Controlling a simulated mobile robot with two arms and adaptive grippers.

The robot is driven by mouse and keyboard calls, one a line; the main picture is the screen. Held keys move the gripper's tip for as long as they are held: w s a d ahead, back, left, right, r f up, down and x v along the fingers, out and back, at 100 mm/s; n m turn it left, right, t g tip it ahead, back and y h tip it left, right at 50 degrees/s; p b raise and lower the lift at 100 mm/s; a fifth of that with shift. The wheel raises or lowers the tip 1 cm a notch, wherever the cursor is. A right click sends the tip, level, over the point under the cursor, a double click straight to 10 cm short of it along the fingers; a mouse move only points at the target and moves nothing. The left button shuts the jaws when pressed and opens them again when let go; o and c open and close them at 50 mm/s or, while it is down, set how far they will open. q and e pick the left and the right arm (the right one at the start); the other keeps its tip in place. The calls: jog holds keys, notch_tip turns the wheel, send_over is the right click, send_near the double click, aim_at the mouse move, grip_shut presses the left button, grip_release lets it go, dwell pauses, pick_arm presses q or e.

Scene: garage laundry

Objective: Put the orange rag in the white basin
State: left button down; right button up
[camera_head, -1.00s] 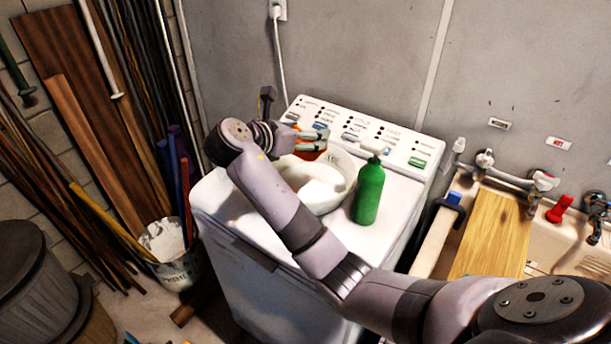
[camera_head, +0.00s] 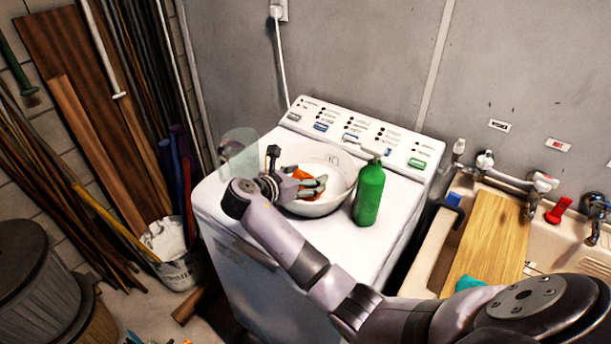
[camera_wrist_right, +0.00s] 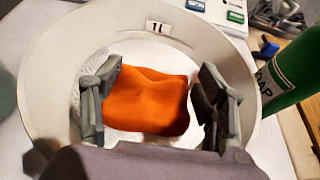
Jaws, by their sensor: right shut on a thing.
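The white basin (camera_head: 338,165) stands on top of the white washing machine and shows a "1L" mark inside its rim in the right wrist view (camera_wrist_right: 158,27). My right gripper (camera_head: 312,184) is down within the basin's opening, pointing right. It is shut on the orange rag (camera_head: 299,174). In the right wrist view the rag (camera_wrist_right: 147,101) lies between the two fingers, low in the basin over its pale inside. I cannot tell whether the rag touches the basin's bottom. My left gripper is not in view.
A green bottle (camera_head: 369,194) stands close to the basin's right side. A clear glass-like vessel (camera_head: 239,153) is at the machine's left edge, near my right wrist. The control panel (camera_head: 365,132) rises behind. A sink with a wooden board (camera_head: 488,236) is at the right.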

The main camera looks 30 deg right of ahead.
jog(key=shift+f+p, duration=0.3)
jog(key=shift+f, duration=0.25)
jog(key=o, duration=0.9)
jog(key=shift+c, duration=0.2)
jog(key=shift+r, duration=0.15)
jog(key=b+v, duration=0.2)
jog(key=v, duration=1)
jog(key=shift+r, duration=0.45)
